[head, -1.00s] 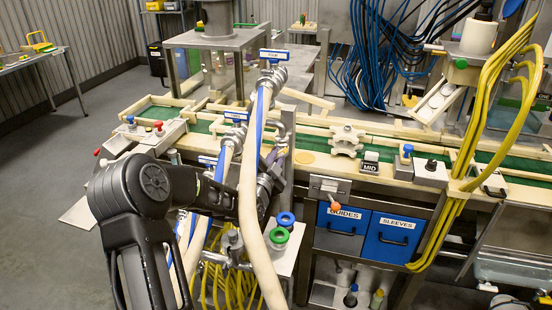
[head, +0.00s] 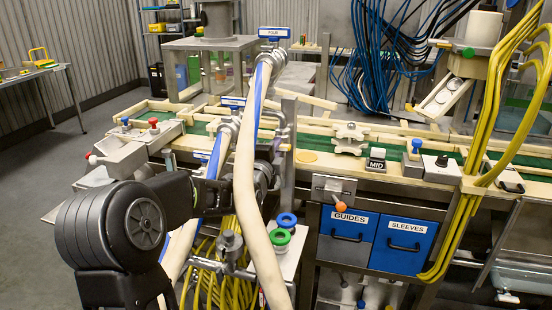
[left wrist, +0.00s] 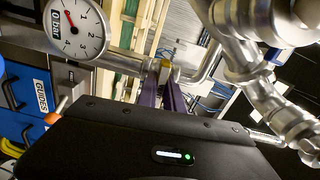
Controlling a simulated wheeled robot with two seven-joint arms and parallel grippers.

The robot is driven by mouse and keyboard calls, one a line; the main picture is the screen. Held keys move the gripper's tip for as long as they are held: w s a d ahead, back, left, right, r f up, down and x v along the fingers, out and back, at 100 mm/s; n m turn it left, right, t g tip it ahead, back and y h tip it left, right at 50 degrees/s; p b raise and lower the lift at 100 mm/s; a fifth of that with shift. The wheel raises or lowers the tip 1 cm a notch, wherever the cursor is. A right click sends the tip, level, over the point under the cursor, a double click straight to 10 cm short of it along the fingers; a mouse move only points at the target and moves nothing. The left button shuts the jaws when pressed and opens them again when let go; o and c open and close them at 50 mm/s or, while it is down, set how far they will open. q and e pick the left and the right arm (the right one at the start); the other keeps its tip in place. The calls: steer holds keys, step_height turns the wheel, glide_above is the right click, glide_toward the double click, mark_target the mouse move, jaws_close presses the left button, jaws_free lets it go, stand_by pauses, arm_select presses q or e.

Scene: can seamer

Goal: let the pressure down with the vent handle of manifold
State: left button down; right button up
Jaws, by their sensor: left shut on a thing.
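The manifold (head: 284,131) is a cluster of steel pipes and fittings in the middle of the head view, with thick cream and blue hoses in front. My left gripper (left wrist: 163,80) has its purple fingers shut on a small pale yellowish part, which I take as the vent handle (left wrist: 167,62); the fingers hide most of it. In the head view the hoses hide the fingertips. A round white pressure gauge (left wrist: 77,30) with a red needle sits at the upper left of the left wrist view; I cannot read it surely. My right gripper is not in view.
The cream hose (head: 248,190) hangs close in front of my left wrist. Yellow cables hang at the right (head: 497,110). Blue drawers (head: 402,243) marked GUIDES and SLEEVES sit below the green conveyor. Green and blue rings (head: 281,236) lie on a small stand beside the hose.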

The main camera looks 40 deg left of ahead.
arm_select(q)
steer(key=shift+f+m+b, duration=0.1)
steer(key=shift+m+b, duration=0.25)
steer(key=shift+m, duration=0.05)
steer(key=c, duration=1.5)
jaws_free()
steer(key=shift+s, duration=0.15)
steer(key=b+v, duration=0.1)
steer(key=v, duration=0.6)
steer(key=shift+s+d+b, duration=0.15)
steer(key=shift+s+b, duration=0.1)
steer(key=shift+b, duration=0.1)
